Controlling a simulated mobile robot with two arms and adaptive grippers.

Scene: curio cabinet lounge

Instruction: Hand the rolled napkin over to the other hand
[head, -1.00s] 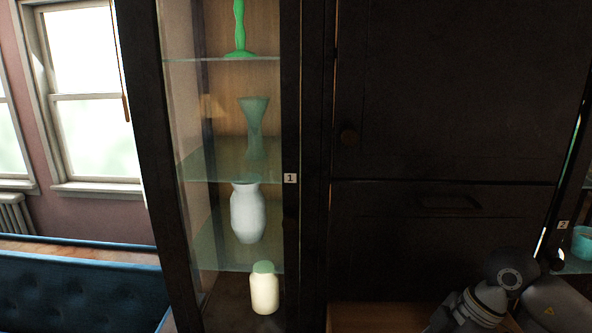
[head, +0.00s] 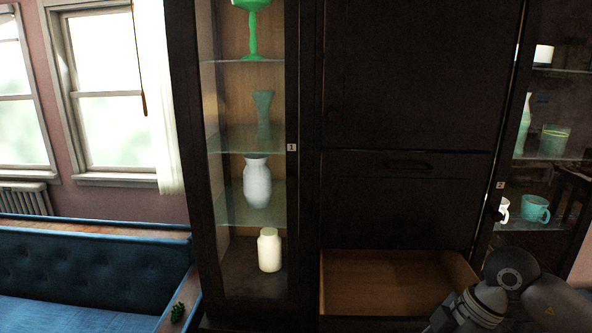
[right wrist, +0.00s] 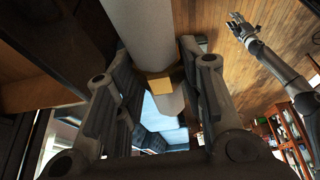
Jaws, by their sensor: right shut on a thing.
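The rolled napkin (right wrist: 158,84), a pale grey roll with a tan band around it, runs down the middle of the right wrist view. My right gripper (right wrist: 164,108) has its dark fingers on both sides of the roll and is shut on it. My left gripper (right wrist: 240,27) shows small at the upper right of the right wrist view, apart from the napkin, with its fingers spread and empty. Neither gripper nor the napkin shows in the head view, where only a part of my right arm is visible at the lower right.
A dark cabinet fills the middle of the head view, with an open wooden drawer (head: 385,284) low down. Glass-fronted shelves at the left hold a white vase (head: 257,184) and a cream jar (head: 269,250). A blue sofa (head: 90,265) is at the left.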

